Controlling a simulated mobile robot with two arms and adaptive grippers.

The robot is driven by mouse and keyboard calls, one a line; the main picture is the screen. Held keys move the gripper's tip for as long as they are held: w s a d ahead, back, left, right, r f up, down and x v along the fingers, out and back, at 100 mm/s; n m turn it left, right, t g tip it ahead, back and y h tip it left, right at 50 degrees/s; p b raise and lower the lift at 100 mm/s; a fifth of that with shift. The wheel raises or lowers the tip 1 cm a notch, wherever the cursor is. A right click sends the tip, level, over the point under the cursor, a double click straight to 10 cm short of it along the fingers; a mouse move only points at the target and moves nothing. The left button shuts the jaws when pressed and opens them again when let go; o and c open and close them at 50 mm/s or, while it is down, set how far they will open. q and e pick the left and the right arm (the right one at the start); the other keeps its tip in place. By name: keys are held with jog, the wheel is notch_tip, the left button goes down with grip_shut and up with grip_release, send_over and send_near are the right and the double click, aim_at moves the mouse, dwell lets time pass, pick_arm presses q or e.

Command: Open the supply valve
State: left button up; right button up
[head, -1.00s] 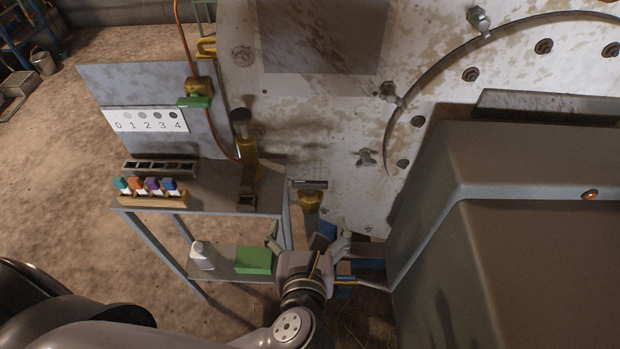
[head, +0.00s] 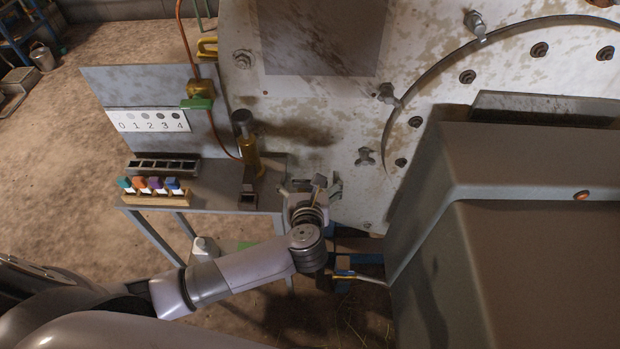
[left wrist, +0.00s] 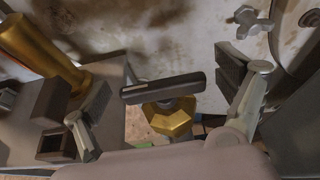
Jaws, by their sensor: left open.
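A brass valve (left wrist: 170,120) with a dark grey bar handle (left wrist: 162,88) stands in the middle of the left wrist view. The bar lies roughly crosswise over the brass body. My left gripper (left wrist: 168,95) is open, with one finger on each side of the handle and visible gaps to both. In the head view my left gripper (head: 310,187) is at the right end of the small table, in front of the pale tank, and mostly hides this valve. Another valve with a green handle (head: 197,104) sits on a copper pipe. My right gripper is not in view.
A brass cylinder (head: 249,150) and a small dark box (head: 248,200) stand close left of my gripper on the table (head: 215,198). Several coloured-cap bottles (head: 150,186) stand further left. A large grey housing (head: 500,250) limits room on the right.

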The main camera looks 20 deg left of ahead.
pick_arm(q)
jog(key=c, duration=1.2)
